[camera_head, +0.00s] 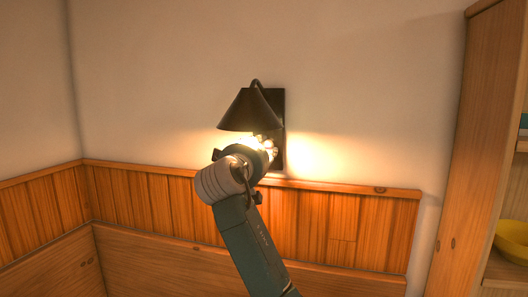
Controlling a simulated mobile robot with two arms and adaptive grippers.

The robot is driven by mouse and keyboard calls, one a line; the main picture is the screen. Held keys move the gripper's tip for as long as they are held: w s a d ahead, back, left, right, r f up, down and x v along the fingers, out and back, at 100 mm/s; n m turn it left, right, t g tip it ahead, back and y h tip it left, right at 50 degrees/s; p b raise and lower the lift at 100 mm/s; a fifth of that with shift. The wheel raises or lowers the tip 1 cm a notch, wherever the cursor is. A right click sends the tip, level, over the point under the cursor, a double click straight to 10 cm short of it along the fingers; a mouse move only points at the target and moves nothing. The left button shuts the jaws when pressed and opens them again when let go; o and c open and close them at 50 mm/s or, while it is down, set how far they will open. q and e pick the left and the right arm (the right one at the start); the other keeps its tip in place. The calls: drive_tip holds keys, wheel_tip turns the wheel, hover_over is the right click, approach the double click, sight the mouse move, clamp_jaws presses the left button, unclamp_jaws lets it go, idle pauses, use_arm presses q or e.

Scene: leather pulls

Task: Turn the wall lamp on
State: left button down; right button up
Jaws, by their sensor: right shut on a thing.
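The wall lamp has a dark cone-shaped shade (251,110) and a dark back plate (278,103) fixed to the pale wall. It is lit, with bright warm light under the shade and on the wall beside it. My right gripper (267,148) is just below the shade, in front of the back plate, shut on a part of the lamp. My own wrist and the glare hide most of the fingers and the part they hold. My left gripper is not in view.
Wooden wainscot panelling with a top rail (330,187) runs along the wall below the lamp. A wooden shelf unit (480,130) stands at the right, with a yellow bowl (512,241) on it. The wall on both sides of the lamp is clear.

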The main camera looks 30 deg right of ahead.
idle(0.3)
drive_tip(key=o, duration=1.1)
drive_tip(key=shift+a, duration=0.1)
drive_tip(key=shift+o, duration=0.2)
drive_tip(key=v, duration=1.2)
